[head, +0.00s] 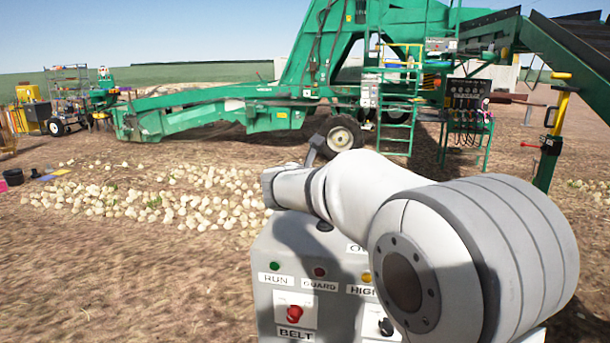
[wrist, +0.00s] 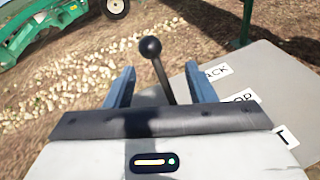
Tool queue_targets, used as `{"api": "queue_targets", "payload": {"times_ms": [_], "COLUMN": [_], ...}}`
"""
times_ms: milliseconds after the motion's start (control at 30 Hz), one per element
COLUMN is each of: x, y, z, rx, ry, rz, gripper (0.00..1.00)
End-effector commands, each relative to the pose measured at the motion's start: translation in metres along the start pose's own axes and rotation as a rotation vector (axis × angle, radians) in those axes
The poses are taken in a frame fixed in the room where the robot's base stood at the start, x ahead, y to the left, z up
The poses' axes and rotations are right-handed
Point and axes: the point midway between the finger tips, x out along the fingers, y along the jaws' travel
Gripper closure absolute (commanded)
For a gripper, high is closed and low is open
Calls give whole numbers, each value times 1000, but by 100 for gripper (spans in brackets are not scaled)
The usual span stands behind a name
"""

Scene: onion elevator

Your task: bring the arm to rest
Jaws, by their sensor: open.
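My gripper (wrist: 162,80) is open in the wrist view, with its two blue-grey fingers apart. A lever with a black ball knob (wrist: 151,48) stands between and beyond the fingers, rising from the grey control box (wrist: 262,72); I cannot tell whether a finger touches it. In the head view my gripper (head: 314,150) is mostly hidden behind my white arm, which reaches over the control box (head: 268,243). The box's front has a red BELT knob (head: 295,312), a green RUN lamp (head: 274,266), and GUARD and HIGH lamps.
A large green elevator machine (head: 200,108) stands behind, with a wheel (head: 341,134) and a ladder (head: 397,118). Onions (head: 190,200) lie scattered on the soil. A wheeled rack (head: 66,95) stands far left. The ground at front left is clear.

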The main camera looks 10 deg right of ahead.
Motion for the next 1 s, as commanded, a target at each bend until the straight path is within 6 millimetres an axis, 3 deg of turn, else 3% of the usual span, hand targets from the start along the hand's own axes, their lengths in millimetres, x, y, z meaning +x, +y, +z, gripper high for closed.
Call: {"api": "queue_targets", "payload": {"times_ms": [133, 267, 400, 500, 633, 800, 1000], "x": [-18, -52, -99, -138, -188, -234, -253], "y": [-57, -124, -183, -215, -242, -254, -255], "z": [-11, -40, -82, -115, -156, -193, -208], "rx": [279, 670, 1101, 1402, 1758, 2073, 2203], "ry": [95, 209, 301, 345, 375, 381, 378], "rz": [-114, -293, -521, -703, -948, -1206, -1328], "gripper": [50, 50, 50, 50, 50, 50, 50]}}
